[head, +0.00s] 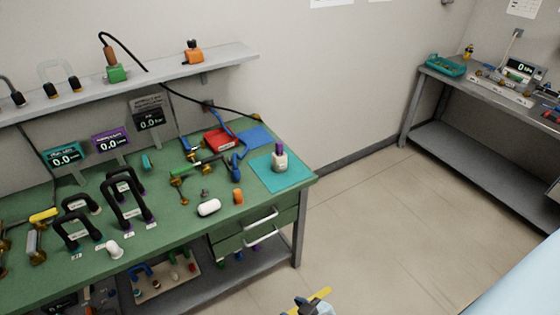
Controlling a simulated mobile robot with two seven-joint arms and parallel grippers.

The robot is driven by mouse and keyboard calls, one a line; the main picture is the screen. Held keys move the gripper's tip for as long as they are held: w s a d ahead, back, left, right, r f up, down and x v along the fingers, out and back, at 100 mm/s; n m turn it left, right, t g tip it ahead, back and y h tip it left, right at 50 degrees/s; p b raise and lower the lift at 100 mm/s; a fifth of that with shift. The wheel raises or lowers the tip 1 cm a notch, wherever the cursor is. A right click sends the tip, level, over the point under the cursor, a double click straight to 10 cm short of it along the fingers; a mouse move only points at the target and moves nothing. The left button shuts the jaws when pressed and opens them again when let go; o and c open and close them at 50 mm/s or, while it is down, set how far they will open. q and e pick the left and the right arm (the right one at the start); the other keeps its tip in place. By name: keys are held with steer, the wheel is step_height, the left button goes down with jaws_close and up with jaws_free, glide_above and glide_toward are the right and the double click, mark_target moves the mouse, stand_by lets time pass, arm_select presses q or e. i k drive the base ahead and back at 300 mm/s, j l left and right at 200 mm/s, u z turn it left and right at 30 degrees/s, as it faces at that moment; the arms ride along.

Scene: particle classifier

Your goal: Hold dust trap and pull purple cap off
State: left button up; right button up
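What looks like the dust trap (280,164) is a small whitish body standing upright on a teal mat (296,178) at the right end of the green workbench. The purple cap (280,148) sits on top of it. Nothing touches either of them.
Tools, black handles (124,203), a white cylinder (208,207) and an orange piece (238,197) crowd the bench (185,228) left of the mat. A grey shelf (150,80) runs above. Open floor (360,230) lies right. An unclear yellow-and-dark item (308,302) shows at the bottom edge.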

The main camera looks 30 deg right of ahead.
mark_target(279, 145)
steer(key=l+u, duration=0.35)
steer(key=l, duration=1.9)
steer(key=i, duration=0.1)
